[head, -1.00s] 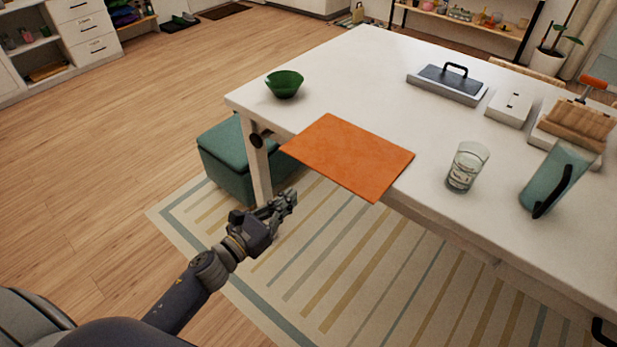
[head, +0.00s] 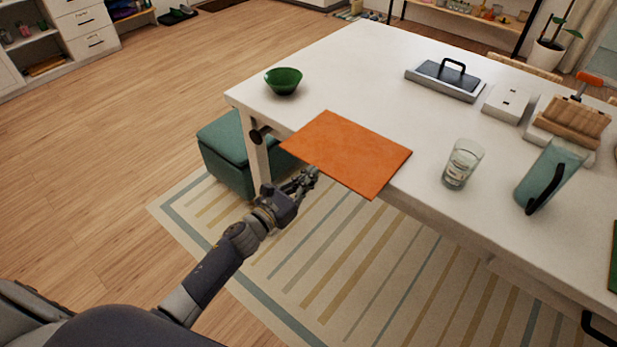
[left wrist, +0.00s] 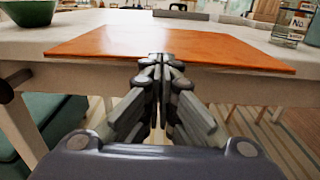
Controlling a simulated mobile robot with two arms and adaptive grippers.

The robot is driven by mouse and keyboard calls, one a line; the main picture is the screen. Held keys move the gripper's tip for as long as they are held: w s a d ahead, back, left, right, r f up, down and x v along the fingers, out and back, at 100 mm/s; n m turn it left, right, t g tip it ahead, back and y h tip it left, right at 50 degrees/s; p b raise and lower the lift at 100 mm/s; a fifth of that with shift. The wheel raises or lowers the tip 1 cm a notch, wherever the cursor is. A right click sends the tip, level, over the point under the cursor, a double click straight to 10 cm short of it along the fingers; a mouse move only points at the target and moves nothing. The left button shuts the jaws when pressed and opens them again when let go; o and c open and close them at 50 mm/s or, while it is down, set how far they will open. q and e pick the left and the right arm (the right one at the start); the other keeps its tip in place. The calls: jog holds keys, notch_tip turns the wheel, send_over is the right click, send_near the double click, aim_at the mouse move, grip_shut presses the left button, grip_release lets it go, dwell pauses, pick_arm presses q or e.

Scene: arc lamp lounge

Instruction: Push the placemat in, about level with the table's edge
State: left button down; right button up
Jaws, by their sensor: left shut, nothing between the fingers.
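The orange placemat (head: 347,152) lies on the white table (head: 390,85), and its near edge sticks out past the table's edge. In the left wrist view the placemat (left wrist: 170,42) spans the middle, its overhanging edge facing me. My left gripper (head: 312,172) is shut and empty, close to the near edge of the placemat. In the left wrist view its fingertips (left wrist: 160,60) overlap the placemat's near edge; I cannot tell whether they touch it. My right gripper is not in view.
A green bowl (head: 283,81) stands left of the placemat. A glass (head: 462,164) and a teal pitcher (head: 550,172) stand to the right. A teal ottoman (head: 226,155) is beside the table leg.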

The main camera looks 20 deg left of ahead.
aim_at(321, 164)
pick_arm(q)
jog(key=b+x, duration=0.2)
jog(key=x, duration=0.2)
jog(key=shift+w+f+b, duration=0.15)
jog(key=shift+w+b, duration=0.1)
jog(key=shift+b, duration=0.15)
jog(key=shift+w+d, duration=0.25)
jog(key=shift+w, duration=0.3)
jog(key=shift+s, duration=0.1)
jog(key=shift+a, duration=0.1)
